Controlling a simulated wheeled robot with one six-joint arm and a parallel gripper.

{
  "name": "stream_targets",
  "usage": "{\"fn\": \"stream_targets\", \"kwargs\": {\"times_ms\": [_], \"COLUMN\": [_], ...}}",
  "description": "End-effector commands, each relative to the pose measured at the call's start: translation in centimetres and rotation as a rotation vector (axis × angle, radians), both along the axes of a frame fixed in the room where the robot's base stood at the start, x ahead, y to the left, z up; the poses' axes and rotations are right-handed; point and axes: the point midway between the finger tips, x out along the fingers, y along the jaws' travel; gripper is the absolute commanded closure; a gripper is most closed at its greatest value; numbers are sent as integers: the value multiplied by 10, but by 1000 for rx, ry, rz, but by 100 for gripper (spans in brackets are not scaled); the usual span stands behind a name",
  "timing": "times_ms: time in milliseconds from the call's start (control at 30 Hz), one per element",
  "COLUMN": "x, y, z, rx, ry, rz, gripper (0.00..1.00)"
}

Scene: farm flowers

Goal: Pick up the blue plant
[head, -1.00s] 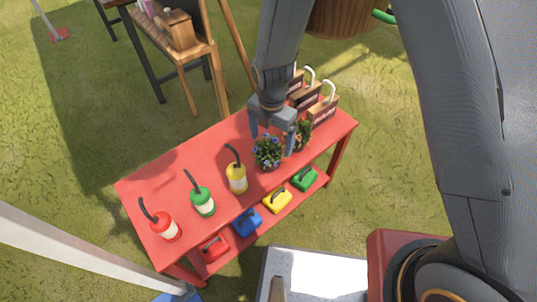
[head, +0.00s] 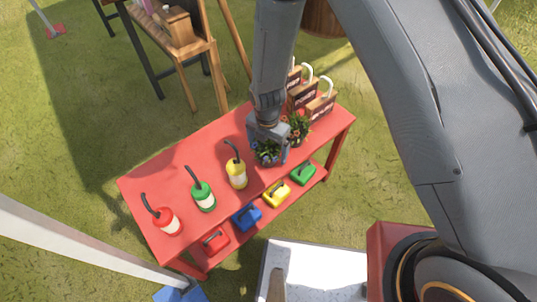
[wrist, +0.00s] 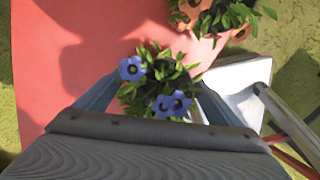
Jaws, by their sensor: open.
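The blue plant (head: 266,152) stands on the red table (head: 205,152), with blue flowers and dark green leaves. In the wrist view the blue plant (wrist: 158,88) sits between the two open fingers. My gripper (head: 267,150) is open and lowered over the plant, with a finger on either side of it. Whether the fingers touch the plant cannot be told. Its pot is mostly hidden by the leaves and my gripper.
An orange-flowered plant (head: 298,128) stands close by on the right. A yellow bottle (head: 236,174), a green bottle (head: 203,196) and a red bottle (head: 167,221) stand to the left. Wooden boxes (head: 320,106) stand behind. Small coloured cases lie on the lower shelf.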

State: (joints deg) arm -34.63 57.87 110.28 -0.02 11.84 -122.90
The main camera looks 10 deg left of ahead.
Motion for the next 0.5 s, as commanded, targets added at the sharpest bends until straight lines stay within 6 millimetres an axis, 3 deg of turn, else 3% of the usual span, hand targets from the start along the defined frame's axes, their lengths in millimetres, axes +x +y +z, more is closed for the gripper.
{"fn": "stream_targets", "kwargs": {"times_ms": [100,400,500], "x": [0,0,0], "y": [0,0,0], "z": [0,0,1], "rx": [0,0,0], "ry": [0,0,0], "rz": [0,-1,-1], "gripper": [11,62,64]}}
